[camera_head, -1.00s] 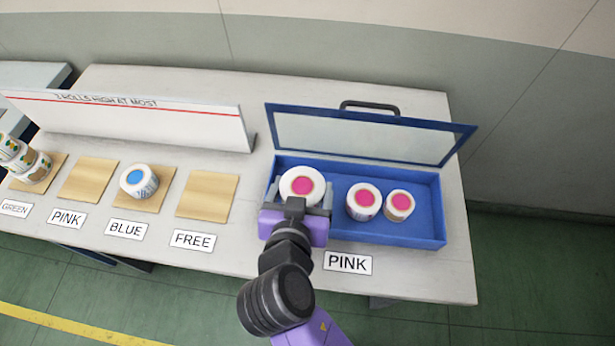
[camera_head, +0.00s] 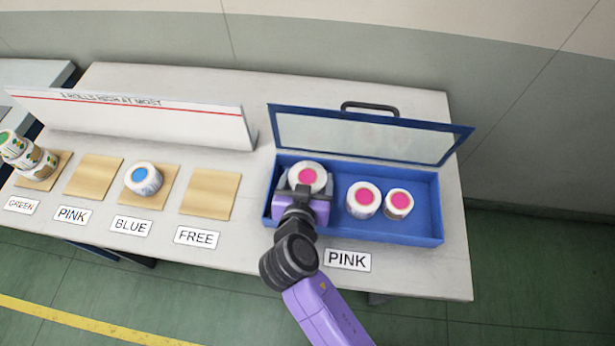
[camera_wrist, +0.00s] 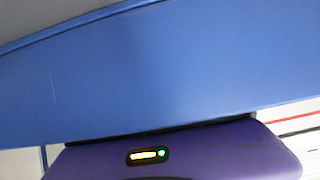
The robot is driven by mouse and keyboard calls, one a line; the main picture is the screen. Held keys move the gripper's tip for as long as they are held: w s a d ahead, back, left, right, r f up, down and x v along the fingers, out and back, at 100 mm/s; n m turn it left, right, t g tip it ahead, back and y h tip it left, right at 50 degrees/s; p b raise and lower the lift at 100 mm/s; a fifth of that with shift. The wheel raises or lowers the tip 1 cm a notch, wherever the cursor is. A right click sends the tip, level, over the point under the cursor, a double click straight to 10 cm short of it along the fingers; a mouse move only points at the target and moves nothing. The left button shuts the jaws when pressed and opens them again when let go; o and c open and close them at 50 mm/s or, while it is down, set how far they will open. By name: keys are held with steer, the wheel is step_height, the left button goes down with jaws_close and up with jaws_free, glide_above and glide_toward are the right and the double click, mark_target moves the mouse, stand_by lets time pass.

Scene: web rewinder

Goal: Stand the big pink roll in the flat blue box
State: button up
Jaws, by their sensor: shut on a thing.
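The big pink roll (camera_head: 300,165) is white with a pink core end facing up. It looks upright, at the left end of the flat blue box (camera_head: 412,232). My gripper (camera_head: 306,182) is shut on it from the front, with a finger on each side. The gripper body hides the roll's lower part, so I cannot tell whether it touches the box floor. The wrist view shows a plain blue surface (camera_wrist: 150,75) across most of the picture, above my purple gripper body; the roll is not clear there.
Two smaller pink-core rolls (camera_head: 363,201) (camera_head: 398,204) stand in the box's middle, right of the held roll. The box's clear lid (camera_head: 365,137) stands open behind. A blue-core roll (camera_head: 143,180) sits on a wooden pad to the left. The FREE pad (camera_head: 209,195) is bare.

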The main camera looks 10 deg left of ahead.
steer(key=shift+f, duration=0.15)
steer(key=o, duration=1.6)
steer(key=shift+r, duration=0.25)
steer(key=v, duration=1.2)
steer(key=shift+f+b, duration=0.1)
steer(key=shift+b, duration=0.3)
